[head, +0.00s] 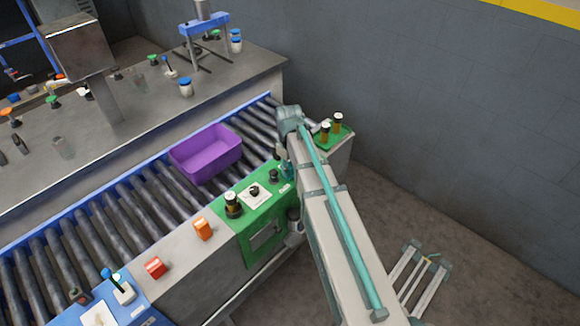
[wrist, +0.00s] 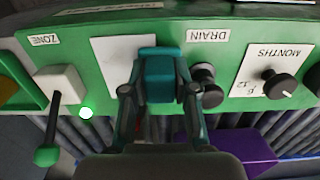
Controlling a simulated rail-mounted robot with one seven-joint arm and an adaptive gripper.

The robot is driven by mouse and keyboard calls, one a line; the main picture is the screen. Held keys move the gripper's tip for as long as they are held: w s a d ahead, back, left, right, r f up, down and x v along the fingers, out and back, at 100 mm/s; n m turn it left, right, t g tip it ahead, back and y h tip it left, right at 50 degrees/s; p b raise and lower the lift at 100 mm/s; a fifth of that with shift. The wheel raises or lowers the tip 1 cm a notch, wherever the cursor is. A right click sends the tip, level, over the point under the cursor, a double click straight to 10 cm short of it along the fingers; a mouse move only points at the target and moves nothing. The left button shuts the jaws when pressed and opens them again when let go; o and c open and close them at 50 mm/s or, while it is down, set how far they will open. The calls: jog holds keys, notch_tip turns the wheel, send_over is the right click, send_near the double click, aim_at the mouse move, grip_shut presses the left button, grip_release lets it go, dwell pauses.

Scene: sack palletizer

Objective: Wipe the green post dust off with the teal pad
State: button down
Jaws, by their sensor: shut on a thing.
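My gripper (wrist: 158,88) is shut on the teal pad (wrist: 158,72), a small block between its two fingers, in the wrist view. The pad is over the green post's top panel (wrist: 215,75), between the ZONE lever and the DRAIN knob; I cannot tell whether it touches. A pale blank rectangle (wrist: 118,58) lies left of the pad and partly behind it. I cannot tell whether it is dust or a plate. In the head view the green post (head: 262,218) stands beside the conveyor, and my arm hides part of it.
The DRAIN knob (wrist: 206,84) is close right of the pad. The ZONE lever (wrist: 55,110) and a lit green lamp (wrist: 86,112) are left. The MONTHS dial (wrist: 279,85) is farther right. A purple crate (head: 207,154) sits on the rollers. Amber bottles (head: 337,121) stand behind my arm.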

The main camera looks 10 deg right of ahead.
aim_at(290, 165)
notch_tip(290, 165, up, 2)
jog(key=shift+r, duration=0.2)
jog(key=shift+w+d+r+p, duration=0.1)
jog(key=shift+d+r+p, duration=0.1)
jog(key=shift+r+p, duration=2)
jog(key=shift+r, duration=0.6)
jog(key=c, duration=1.4)
grip_release()
jog(key=shift+c, duration=0.2)
grip_shut()
jog(key=shift+w, duration=0.1)
